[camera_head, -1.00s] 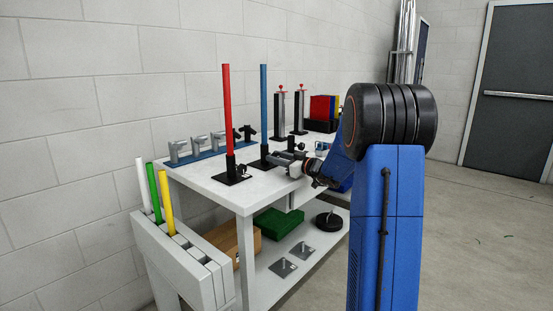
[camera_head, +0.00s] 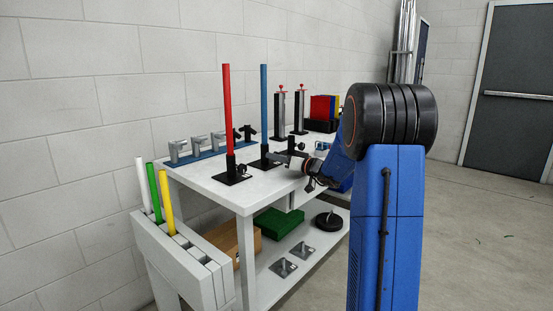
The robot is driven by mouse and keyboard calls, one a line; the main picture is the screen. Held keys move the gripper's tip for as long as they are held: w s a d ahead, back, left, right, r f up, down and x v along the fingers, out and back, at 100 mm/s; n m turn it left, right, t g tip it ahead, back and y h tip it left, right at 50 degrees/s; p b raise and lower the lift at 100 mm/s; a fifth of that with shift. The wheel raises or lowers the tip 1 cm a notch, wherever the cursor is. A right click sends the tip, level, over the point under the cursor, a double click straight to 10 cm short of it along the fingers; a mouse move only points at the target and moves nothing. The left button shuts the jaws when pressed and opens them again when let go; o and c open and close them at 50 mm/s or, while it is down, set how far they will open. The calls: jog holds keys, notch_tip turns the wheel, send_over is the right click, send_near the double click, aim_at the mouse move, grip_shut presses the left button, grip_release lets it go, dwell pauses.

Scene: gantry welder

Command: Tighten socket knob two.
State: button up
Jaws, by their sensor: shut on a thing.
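A red pole (camera_head: 227,110) and a blue pole (camera_head: 264,105) stand upright in black sockets on square black base plates on the white table (camera_head: 205,185). The red pole's socket has a small dark knob (camera_head: 242,170) at its right side. My gripper (camera_head: 277,157) reaches in from the right, its fingertips at the blue pole's socket (camera_head: 264,153). It is shut on that socket's knob, socket knob two, which the fingers hide. Another black socket (camera_head: 291,144) without a pole stands just behind my gripper, with a dark knob at its right.
Two posts with red tops (camera_head: 281,113) stand farther back, near red and yellow bins (camera_head: 322,107). A rack (camera_head: 185,255) with white, green and yellow rods stands at front left. The lower shelf holds a green box (camera_head: 278,222).

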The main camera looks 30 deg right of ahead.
dwell(0.4)
jog(key=o, duration=1.1)
jog(key=shift+c, duration=0.2)
jog(key=shift+s+d, duration=0.1)
jog(key=v, duration=1.7)
jog(key=shift+s, duration=0.15)
